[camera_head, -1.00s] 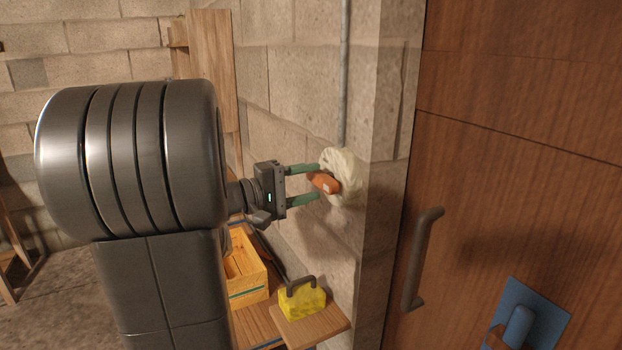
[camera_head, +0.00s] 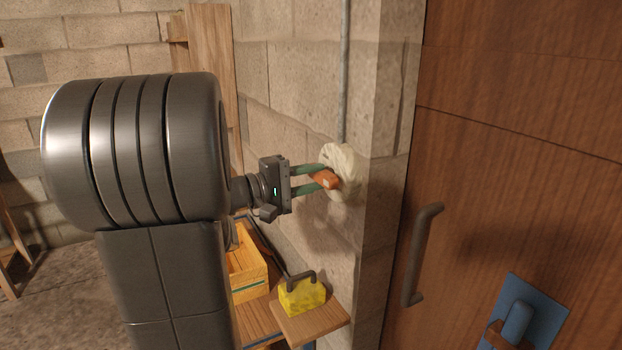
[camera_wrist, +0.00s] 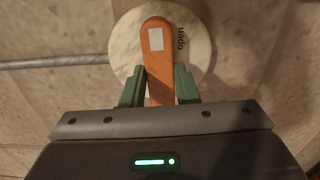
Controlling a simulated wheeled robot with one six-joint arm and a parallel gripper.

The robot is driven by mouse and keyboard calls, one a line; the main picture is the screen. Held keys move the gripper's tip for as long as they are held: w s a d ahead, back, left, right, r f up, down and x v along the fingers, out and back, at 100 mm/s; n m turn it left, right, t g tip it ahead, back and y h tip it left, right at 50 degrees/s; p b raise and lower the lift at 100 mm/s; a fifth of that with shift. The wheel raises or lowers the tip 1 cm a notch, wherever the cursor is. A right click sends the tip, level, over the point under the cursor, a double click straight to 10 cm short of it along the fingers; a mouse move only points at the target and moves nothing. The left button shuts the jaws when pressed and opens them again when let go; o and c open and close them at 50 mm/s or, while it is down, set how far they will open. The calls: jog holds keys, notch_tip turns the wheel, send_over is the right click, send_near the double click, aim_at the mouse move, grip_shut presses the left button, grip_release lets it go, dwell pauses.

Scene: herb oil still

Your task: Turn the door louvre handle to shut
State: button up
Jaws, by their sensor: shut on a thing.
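An orange handle (camera_head: 326,179) sits on a round cream dial plate (camera_head: 343,160) on the block wall, left of the wooden door. My gripper (camera_head: 318,178) is shut on the orange handle, with a green finger on each side of it. In the wrist view the handle (camera_wrist: 156,40) has a pale rectangular mark near its tip and lies over the plate (camera_wrist: 203,50). The plate carries lettering beside the handle that looks like "open". My gripper also shows in the wrist view (camera_wrist: 160,85). The fingers hide part of the handle's sides.
A grey conduit (camera_head: 344,80) runs up the wall above the plate. The wooden door (camera_head: 530,180) has a dark pull handle (camera_head: 422,255) and a blue plate with a lever (camera_head: 535,315). Below my gripper are a yellow block with a grip (camera_head: 302,297) and a wooden crate (camera_head: 247,268).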

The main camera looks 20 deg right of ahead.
jog(key=n, duration=0.4)
jog(key=n+p, duration=0.1)
jog(key=n, duration=0.3)
jog(key=shift+n, duration=0.3)
jog(key=n+p, duration=0.2)
jog(key=n, duration=0.2)
jog(key=shift+r+n+p, duration=0.1)
jog(key=shift+n+p, duration=0.2)
jog(key=shift+p, duration=0.1)
jog(key=shift+n+p, duration=1.4)
jog(key=shift+n, duration=0.6)
jog(key=shift+o, duration=0.2)
jog(key=o, duration=1)
jog(key=shift+c, duration=0.2)
jog(key=shift+a+n, duration=0.1)
jog(key=shift+n, duration=0.2)
